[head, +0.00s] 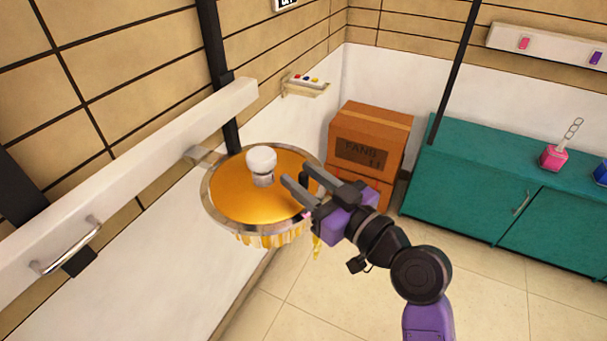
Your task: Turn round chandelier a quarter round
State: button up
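The round chandelier (228,196) is an orange-gold disc with a silver rim, mounted beside the white beam at the left. Yellow hanging pieces show under its near edge. A white bulb-like knob (261,164) stands upright on its top. My gripper (294,183) is at the chandelier's right side, over or near its rim. Its two dark fingers are spread apart and point left, with nothing seen between them. Whether a finger touches the rim cannot be told. The right part of the rim is partly hidden behind my gripper.
A white beam with a metal handle (68,247) runs along the left. Stacked cardboard boxes (372,128) stand behind my gripper. A teal cabinet (470,196) with a pink flask (553,158) is at the right. The tiled floor at lower centre is clear.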

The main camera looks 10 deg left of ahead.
grip_shut()
dwell(1.5)
